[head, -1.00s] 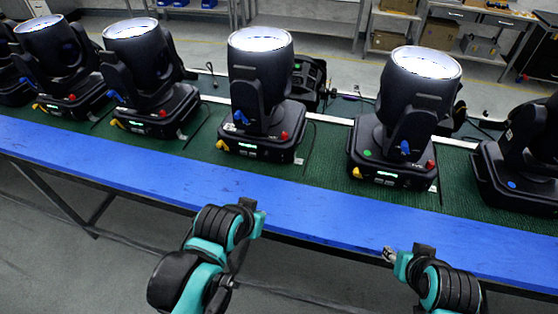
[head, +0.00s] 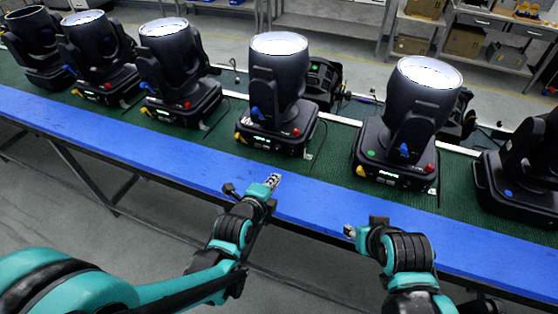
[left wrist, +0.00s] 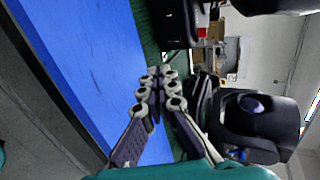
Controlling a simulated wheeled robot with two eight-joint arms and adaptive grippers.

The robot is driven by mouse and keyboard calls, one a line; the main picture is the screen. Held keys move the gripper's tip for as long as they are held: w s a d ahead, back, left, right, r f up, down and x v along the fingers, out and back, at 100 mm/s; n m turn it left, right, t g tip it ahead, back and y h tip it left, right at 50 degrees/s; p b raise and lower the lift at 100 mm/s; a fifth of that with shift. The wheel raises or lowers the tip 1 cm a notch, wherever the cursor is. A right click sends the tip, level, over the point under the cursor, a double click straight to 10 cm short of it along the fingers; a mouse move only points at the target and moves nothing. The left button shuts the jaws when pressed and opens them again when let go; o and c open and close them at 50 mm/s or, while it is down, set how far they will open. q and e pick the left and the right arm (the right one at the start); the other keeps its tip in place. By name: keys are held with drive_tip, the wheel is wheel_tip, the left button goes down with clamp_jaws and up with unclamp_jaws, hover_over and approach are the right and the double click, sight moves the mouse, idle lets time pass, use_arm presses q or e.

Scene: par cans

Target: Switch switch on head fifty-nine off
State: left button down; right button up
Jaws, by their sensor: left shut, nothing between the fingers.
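Several black moving-head lights stand in a row on the green mat; no number is readable, so I cannot tell which is head fifty-nine. The nearest are the middle light (head: 278,95) and the one right of it (head: 408,125), both with lit tops and red, yellow and blue parts at the base. My left gripper (head: 273,181) is shut and empty over the blue table edge, in front of the middle light and apart from it. Its closed fingers fill the middle of the left wrist view (left wrist: 156,80). My right gripper (head: 349,231) is low near the table's front edge; its fingers are too small to judge.
A blue strip (head: 130,140) runs along the front of the table, clear of objects. Green mat (head: 335,150) shows between the lights. A dark light (head: 520,165) is cut off at the right edge. Shelves with boxes (head: 465,70) stand behind.

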idle(0.3)
use_arm(q)
drive_tip(key=b, duration=0.4)
approach(293, 152)
drive_tip(key=w+f, duration=0.2)
drive_tip(key=w+d+f, duration=0.1)
drive_tip(key=w+f, duration=0.1)
drive_tip(key=shift+d+f, duration=0.1)
drive_tip(key=shift+f, duration=0.25)
drive_tip(key=shift+w+d, duration=0.2)
drive_tip(key=shift+w, duration=0.5)
